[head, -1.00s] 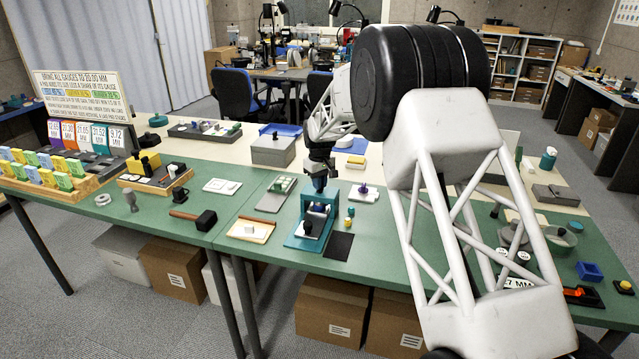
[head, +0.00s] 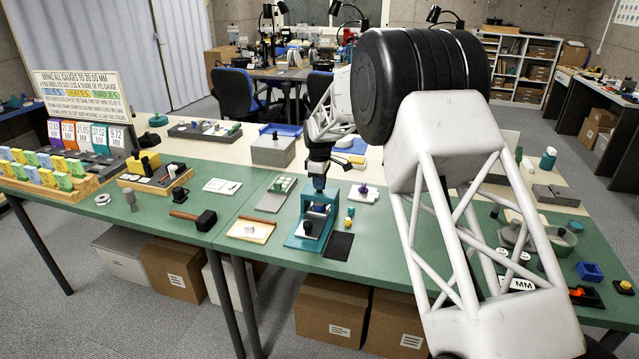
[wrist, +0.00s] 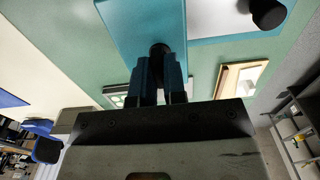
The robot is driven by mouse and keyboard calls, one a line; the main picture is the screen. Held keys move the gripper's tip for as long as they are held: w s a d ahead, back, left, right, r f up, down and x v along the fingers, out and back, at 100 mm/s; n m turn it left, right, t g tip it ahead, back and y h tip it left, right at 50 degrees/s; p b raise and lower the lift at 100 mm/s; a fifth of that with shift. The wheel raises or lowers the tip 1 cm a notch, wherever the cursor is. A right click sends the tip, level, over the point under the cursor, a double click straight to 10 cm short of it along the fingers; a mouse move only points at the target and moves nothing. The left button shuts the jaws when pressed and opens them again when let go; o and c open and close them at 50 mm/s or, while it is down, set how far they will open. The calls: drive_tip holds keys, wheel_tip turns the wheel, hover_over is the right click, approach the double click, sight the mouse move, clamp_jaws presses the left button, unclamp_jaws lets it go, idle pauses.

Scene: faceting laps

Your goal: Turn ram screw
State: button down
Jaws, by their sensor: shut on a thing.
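A teal press (head: 297,240) with an upright frame stands on the green bench in the head view. My gripper (head: 319,186) points straight down at the top of this press. In the wrist view, my gripper's two blue fingers (wrist: 161,75) are shut on a dark round knob (wrist: 159,49), which appears to be the head of the ram screw. The teal press body (wrist: 205,22) lies behind it in that view. The screw's shaft is hidden in both views. A dark cylindrical part (head: 308,228) shows at the front of the press.
A black mat (head: 339,246) lies right of the press, with small yellow and green pieces (head: 348,218) near it. A wooden tray (head: 251,230) and a black-headed mallet (head: 205,219) lie to the left. A white plate with a purple knob (head: 364,193) sits behind right.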

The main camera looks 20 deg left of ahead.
idle(0.3)
drive_tip(key=c, duration=1.2)
unclamp_jaws()
drive_tip(key=shift+r, duration=0.1)
drive_tip(key=shift+r, duration=3.8)
